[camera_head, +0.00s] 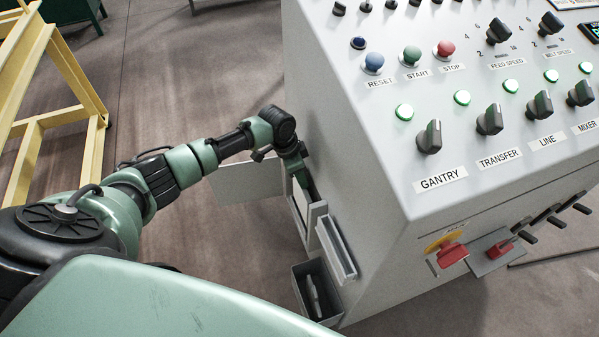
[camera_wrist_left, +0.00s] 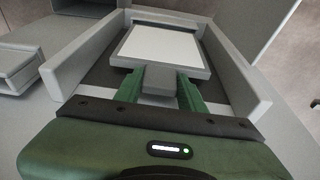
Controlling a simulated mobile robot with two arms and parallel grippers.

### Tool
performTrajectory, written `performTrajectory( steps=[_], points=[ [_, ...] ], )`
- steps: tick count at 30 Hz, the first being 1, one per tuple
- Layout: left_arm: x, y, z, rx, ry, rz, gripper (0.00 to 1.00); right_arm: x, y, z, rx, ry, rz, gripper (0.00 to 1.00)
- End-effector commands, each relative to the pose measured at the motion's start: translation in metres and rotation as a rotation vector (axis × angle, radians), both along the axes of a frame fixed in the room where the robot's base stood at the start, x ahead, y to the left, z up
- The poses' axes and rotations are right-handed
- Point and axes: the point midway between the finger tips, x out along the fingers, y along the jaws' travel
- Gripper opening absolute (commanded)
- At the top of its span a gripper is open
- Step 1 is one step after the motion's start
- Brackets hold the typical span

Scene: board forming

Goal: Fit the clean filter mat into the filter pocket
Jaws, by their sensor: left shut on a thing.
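My left gripper (camera_head: 297,172) is at the side of the grey cabinet. In the left wrist view, its green fingers (camera_wrist_left: 160,88) are shut on the grey tab (camera_wrist_left: 158,79) of the filter mat. The mat (camera_wrist_left: 165,47) is a white sheet in a thin grey frame. It lies between the raised grey walls of the filter pocket (camera_wrist_left: 232,75), with dark pocket floor showing beside it. I cannot tell whether it is fully seated. In the head view the pocket (camera_head: 316,212) is partly hidden by my gripper. My right gripper is not in view.
A light grey panel (camera_head: 245,182) sticks out left of the pocket. A slotted grey holder (camera_head: 337,250) is mounted beside the pocket. Below, an open grey bin (camera_head: 304,287) holds a pale item. The control panel (camera_head: 440,120) with knobs is above; a yellow frame (camera_head: 85,80) stands left.

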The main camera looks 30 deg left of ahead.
Motion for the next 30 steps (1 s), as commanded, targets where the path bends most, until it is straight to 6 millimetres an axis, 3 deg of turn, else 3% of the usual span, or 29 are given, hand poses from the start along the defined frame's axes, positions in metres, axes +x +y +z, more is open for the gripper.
performTrajectory(
  steps=[30],
  points=[
    [-0.0002, -0.0004, -0.0025, -0.001, 0.000, 0.000, 0.00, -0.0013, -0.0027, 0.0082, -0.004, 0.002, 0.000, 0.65]
  ],
)
